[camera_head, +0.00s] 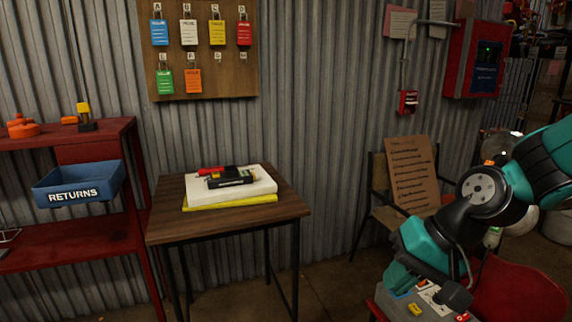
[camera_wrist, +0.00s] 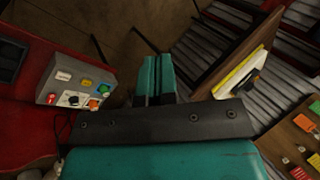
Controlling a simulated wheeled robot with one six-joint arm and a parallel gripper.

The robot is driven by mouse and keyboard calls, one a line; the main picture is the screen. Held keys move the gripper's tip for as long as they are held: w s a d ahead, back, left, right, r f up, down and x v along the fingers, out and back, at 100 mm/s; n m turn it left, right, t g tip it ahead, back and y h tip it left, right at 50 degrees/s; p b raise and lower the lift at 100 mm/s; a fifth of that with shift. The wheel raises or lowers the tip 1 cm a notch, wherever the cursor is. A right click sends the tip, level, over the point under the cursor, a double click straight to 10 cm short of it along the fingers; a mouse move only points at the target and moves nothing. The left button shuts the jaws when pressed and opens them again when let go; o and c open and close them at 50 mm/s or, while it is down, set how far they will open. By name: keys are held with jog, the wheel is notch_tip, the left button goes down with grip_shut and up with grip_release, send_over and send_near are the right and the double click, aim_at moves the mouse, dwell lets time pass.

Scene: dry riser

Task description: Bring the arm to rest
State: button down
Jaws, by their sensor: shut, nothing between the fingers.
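My arm (camera_head: 485,190) is teal and black and comes in from the right edge in the head view. It is bent, with its lower end hanging above a grey control box (camera_head: 398,300). In the wrist view my gripper (camera_wrist: 155,75) shows with its two teal fingers together, shut and empty. The fingers point over brown floor. The control box (camera_wrist: 78,88), with coloured buttons, is to their left and apart from them. The fingertips are hard to make out in the head view.
A wooden table (camera_head: 160,230) holds a white and yellow stack with a black device on top. A red shelf (camera_head: 75,235) with a blue RETURNS bin (camera_head: 80,185) stands left. A chair (camera_head: 380,215) holding a cardboard sign (camera_head: 412,175) is behind my arm. Padlocks hang on a board (camera_head: 222,75).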

jog(key=s+a+r+n+g+h, duration=0.1)
jog(key=s+r+n, duration=0.25)
jog(key=s, duration=0.35)
jog(key=s+a+r+n+g+h, duration=0.1)
jog(key=s+r+n, duration=0.1)
jog(key=s+n, duration=0.45)
notch_tip(320, 180, up, 22)
jog(key=s+m+p, duration=0.1)
jog(key=p, duration=2.1)
jog(key=shift+a+r, duration=0.15)
